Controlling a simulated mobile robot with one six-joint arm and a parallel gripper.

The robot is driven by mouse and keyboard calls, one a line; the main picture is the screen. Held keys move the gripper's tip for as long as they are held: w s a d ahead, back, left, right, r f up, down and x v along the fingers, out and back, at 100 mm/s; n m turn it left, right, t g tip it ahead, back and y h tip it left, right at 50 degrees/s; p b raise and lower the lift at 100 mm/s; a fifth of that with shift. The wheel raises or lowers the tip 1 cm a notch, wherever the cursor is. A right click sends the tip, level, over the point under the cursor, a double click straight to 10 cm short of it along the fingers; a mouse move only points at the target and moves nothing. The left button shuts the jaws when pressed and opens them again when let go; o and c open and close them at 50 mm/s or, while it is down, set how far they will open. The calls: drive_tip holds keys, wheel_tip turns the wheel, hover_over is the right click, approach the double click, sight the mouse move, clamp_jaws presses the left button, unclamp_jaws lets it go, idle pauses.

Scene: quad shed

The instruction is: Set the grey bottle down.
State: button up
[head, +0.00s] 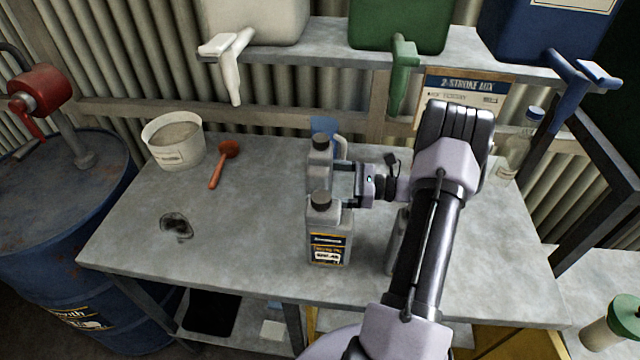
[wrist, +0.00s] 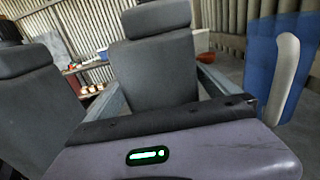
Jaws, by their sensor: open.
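A grey bottle (head: 319,163) with a dark cap is upright on the workbench (head: 260,230), its base hidden behind another bottle. My gripper (head: 340,184) points left at it with jaws open. In the wrist view the fingers flank this bottle (wrist: 158,72), one on each side; I cannot tell whether they touch it. A second grey bottle (head: 328,238) with a dark cap and black-yellow label stands in front of it, and shows at left in the wrist view (wrist: 38,100). A third grey container (head: 396,245) is mostly hidden by my arm.
A blue container (head: 325,125) with a pale handle stands just behind the bottles. A white bucket (head: 174,143), an orange-red scoop (head: 225,165) and a dark stain lie left. A clear bottle (head: 520,145) stands right. A shelf with spouted tanks overhangs the back. The front-left bench is clear.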

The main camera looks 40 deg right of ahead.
sight(308, 179)
drive_tip(key=x, duration=0.3)
drive_tip(key=shift+w+a, duration=0.2)
drive_tip(key=shift+w, duration=0.1)
drive_tip(key=c, duration=1.8)
drive_tip(key=shift+c, duration=0.5)
drive_tip(key=shift+r, duration=0.1)
